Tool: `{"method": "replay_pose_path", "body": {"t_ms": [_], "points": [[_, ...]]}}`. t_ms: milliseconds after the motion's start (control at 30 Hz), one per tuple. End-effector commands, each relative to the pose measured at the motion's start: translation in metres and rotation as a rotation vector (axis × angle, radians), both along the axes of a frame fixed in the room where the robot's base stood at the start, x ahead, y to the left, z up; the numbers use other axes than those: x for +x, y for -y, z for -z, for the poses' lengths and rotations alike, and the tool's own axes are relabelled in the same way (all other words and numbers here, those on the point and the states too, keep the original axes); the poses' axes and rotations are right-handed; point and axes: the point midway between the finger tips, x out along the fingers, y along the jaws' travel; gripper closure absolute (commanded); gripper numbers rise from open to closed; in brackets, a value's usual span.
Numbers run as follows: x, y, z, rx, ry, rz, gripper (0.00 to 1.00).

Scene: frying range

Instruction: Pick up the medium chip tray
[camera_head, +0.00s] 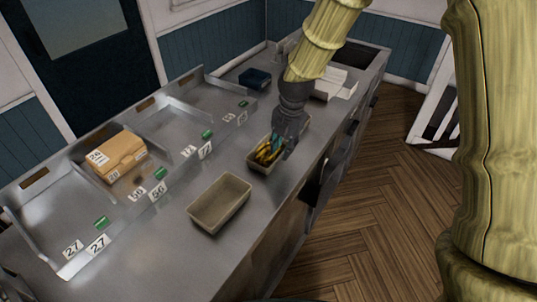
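An empty beige tray (220,203) lies on the steel counter at the front. Behind it is a smaller-looking beige tray (258,167) with yellow and teal items inside. I cannot tell for sure which of these is the medium chip tray. My gripper (284,146) points down at the far end of the tray with the items and hides part of it. Its fingertips are small and dark, so I cannot tell whether they are open or touching anything.
A steel rack with numbered compartments runs along the left and holds a brown box (117,157). A dark blue container (255,78) and white boxes (335,83) stand farther back. The counter's right edge drops to an open wooden floor (375,200).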

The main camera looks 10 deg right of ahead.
Motion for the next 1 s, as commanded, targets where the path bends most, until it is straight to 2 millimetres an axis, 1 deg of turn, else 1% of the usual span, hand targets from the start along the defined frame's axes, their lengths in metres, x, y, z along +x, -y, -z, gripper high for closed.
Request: {"method": "replay_pose_path", "body": {"t_ms": [300, 400, 533, 767, 800, 933, 1000], "points": [[0.001, -0.005, 0.029, 0.0, -0.003, 0.0, 0.72], [0.002, -0.006, 0.036, 0.0, -0.001, -0.001, 0.72], [0.002, -0.006, 0.041, 0.0, 0.0, 0.001, 0.72], [0.002, -0.006, 0.042, 0.0, 0.0, 0.0, 0.72], [0.002, -0.006, 0.042, 0.0, 0.0, 0.0, 0.76], [0.002, -0.006, 0.042, 0.0, 0.0, 0.0, 1.0], [0.002, -0.006, 0.042, 0.0, 0.0, 0.0, 1.0]]}}
